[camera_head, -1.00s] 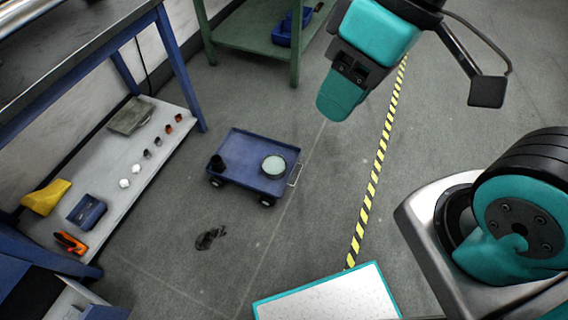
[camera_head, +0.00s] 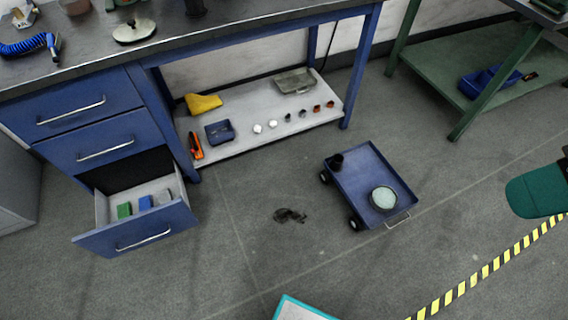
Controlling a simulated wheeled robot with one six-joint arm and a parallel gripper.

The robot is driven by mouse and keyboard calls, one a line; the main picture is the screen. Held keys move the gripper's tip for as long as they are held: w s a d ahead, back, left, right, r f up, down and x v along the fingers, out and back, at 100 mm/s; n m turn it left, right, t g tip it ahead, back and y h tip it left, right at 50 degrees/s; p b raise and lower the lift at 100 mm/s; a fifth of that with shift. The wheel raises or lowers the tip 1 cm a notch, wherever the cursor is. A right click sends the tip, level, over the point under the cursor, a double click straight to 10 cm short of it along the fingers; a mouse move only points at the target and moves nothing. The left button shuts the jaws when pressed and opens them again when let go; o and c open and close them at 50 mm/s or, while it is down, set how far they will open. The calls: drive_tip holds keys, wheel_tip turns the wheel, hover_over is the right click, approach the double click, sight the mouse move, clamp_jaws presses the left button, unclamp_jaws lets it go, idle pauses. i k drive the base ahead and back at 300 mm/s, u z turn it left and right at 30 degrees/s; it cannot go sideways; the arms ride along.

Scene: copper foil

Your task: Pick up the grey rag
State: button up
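A small dark grey crumpled patch (camera_head: 290,215) lies flat on the floor, left of the blue cart; it may be the grey rag, but it is too small to tell cloth from a stain.
A blue cart (camera_head: 350,185) with a black cup (camera_head: 337,161) and a round tin (camera_head: 383,198) stands right of the patch. An open drawer (camera_head: 148,240) juts out from the workbench at left. Floor around the patch is clear.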

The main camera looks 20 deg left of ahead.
sight(164, 195)
drive_tip(key=u, duration=1.45)
drive_tip(key=k, duration=0.35)
drive_tip(key=u, duration=1.25)
drive_tip(key=i, duration=1.6)
drive_tip(key=z, duration=0.75)
drive_tip(key=i, duration=0.45)
drive_tip(key=z, duration=0.3)
